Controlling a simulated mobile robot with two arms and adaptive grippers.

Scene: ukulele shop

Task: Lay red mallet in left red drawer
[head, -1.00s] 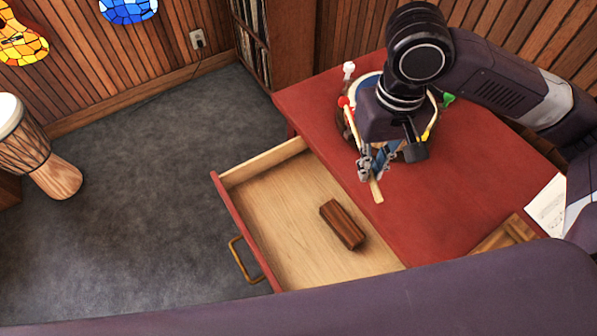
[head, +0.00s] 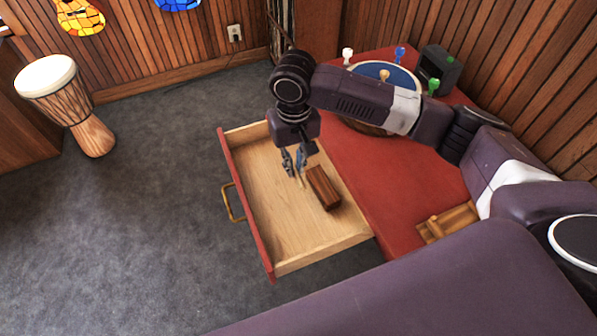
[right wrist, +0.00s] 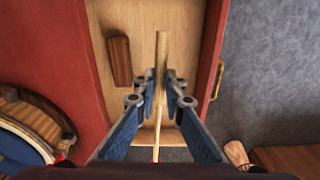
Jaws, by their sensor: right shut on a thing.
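The red drawer (head: 247,210) is pulled out from the red table, with a pale wooden inside. My right gripper (head: 294,165) is over the drawer, beside a dark brown wooden block (head: 323,188) that lies in it. In the right wrist view, the gripper (right wrist: 162,85) is shut on the mallet's pale wooden stick (right wrist: 162,55). The stick runs lengthwise above the drawer floor, to the right of the block (right wrist: 119,62). The mallet's red head is mostly hidden; a bit of red shows low in the wrist view. My left gripper is not in view.
The red table top (head: 365,165) carries a round blue-topped drum (head: 375,70) with white, yellow, blue and green mallets around it. A dark box (head: 440,68) and a wooden tray (head: 447,222) also sit there. A djembe (head: 75,110) stands on the carpet at left.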

